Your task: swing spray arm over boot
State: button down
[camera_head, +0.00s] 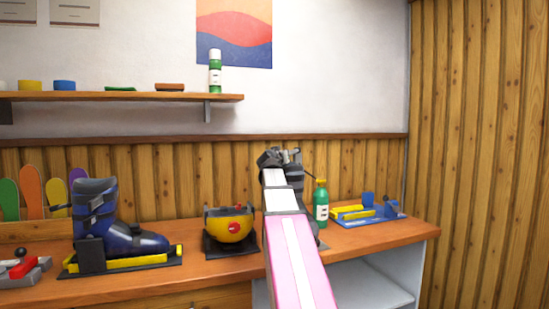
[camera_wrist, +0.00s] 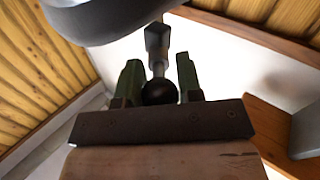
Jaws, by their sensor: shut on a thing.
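My gripper (camera_wrist: 158,78) has its two green fingers on either side of a black ball knob (camera_wrist: 159,92) on a short grey stem, and is shut on it. In the head view my gripper is at the far end of my pink and white arm, above the bench, and its fingers are hidden. A dark grey boot-like shape (camera_head: 294,178) shows just right of my wrist, mostly hidden by my arm. A thin dark rod (camera_head: 308,174) slants down right from there toward a green bottle (camera_head: 321,204). A blue boot (camera_head: 121,222) stands upright on a black base at left.
A yellow helmet-like thing (camera_head: 231,228) sits on a dark base left of my arm. A blue and yellow fixture (camera_head: 368,209) lies at the bench's right end. A wall shelf (camera_head: 130,98) hangs above. In the wrist view a large grey curved body (camera_wrist: 112,20) is close above the knob.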

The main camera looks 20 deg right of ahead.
jog(key=shift+s+d+n+t+y, duration=0.4)
jog(key=shift+s+d+y, duration=0.1)
jog(key=shift+d, duration=0.15)
jog(key=c, duration=0.8)
grip_release()
jog(key=shift+s+d, duration=0.1)
jog(key=shift+d, duration=0.05)
jog(key=v, duration=1.1)
